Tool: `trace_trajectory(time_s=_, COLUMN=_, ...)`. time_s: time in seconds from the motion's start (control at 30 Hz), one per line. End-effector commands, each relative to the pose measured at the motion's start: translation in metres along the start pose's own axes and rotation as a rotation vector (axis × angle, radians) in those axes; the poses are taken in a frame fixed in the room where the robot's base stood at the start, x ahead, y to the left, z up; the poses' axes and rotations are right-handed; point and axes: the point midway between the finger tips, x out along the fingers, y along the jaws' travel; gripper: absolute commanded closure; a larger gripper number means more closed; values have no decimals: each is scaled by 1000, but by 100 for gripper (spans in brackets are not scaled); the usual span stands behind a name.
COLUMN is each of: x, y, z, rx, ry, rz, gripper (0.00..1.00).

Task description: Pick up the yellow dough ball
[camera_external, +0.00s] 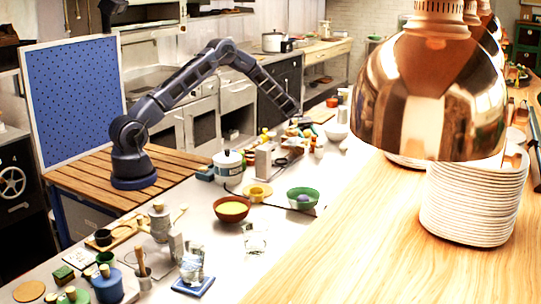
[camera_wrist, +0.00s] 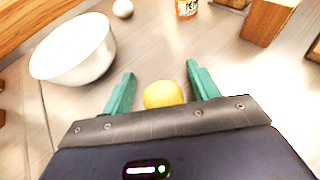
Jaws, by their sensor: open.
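The yellow dough ball (camera_wrist: 163,95) lies on the grey counter in the wrist view, close to the gripper body. My gripper (camera_wrist: 160,70) has its two green fingers spread apart. The ball shows between them, nearer the palm than the fingertips, with a gap on each side. I cannot tell how far above the counter the fingers are. In the external view my arm reaches right over the cluttered counter, and its end points down among small items. The ball cannot be made out there.
A white bowl (camera_wrist: 75,50) stands left of the fingers, with a small white ball (camera_wrist: 123,8) beyond it. An orange-labelled jar (camera_wrist: 187,8) and a wooden block (camera_wrist: 268,20) stand farther off. A copper lamp (camera_external: 432,90) hangs at the right of the external view.

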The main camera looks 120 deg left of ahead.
Motion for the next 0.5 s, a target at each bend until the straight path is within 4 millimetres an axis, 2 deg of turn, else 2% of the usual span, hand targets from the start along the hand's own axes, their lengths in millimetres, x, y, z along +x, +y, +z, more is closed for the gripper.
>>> trace_trajectory(time_s=0.07, x=0, y=0, z=0, rx=0, ry=0, rz=0, gripper=44)
trace_trajectory(time_s=0.2, x=0, y=0, z=0, rx=0, ry=0, rz=0, gripper=71)
trace_trajectory(time_s=0.3, x=0, y=0, z=0, rx=0, ry=0, rz=0, gripper=87)
trace_trajectory(time_s=0.5, x=0, y=0, z=0, rx=0, ry=0, rz=0, gripper=88)
